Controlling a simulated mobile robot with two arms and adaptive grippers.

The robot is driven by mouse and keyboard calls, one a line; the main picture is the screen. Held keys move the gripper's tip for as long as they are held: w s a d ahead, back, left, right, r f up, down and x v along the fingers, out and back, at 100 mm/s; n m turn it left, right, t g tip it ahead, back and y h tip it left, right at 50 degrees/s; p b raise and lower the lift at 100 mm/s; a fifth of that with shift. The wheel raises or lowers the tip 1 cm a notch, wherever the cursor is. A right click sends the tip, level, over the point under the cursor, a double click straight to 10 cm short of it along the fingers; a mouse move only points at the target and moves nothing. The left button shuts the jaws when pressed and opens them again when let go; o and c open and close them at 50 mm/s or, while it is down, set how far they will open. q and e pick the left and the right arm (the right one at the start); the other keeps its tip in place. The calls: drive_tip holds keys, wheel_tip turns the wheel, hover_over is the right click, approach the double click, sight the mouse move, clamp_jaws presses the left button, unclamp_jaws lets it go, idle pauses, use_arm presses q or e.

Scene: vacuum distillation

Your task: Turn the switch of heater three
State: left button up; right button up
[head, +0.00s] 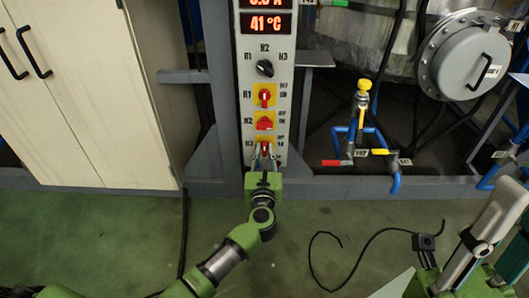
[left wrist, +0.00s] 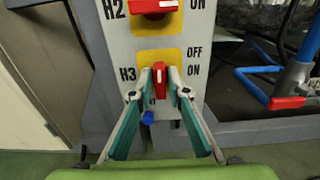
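The heater three switch is a red knob on a yellow plate marked H3, OFF and ON. It is the lowest switch on the grey panel (head: 245,85) in the head view, partly covered by my gripper. In the left wrist view the H3 knob (left wrist: 160,80) stands upright. My left gripper (head: 264,160) is at this knob, and its fingertips (left wrist: 162,86) are on either side of the knob. Narrow gaps seem to show between fingertips and knob, so the gripper looks partly open.
Above are the H2 knob (head: 265,122), turned sideways, the upright H1 knob (head: 265,97), a black selector (head: 264,68) and a 41 °C display (head: 266,23). Blue pipes with a red-handled valve (head: 335,163) stand right of the panel. A cream cabinet (head: 95,90) is at left.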

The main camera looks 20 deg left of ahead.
use_arm(q)
clamp_jaws()
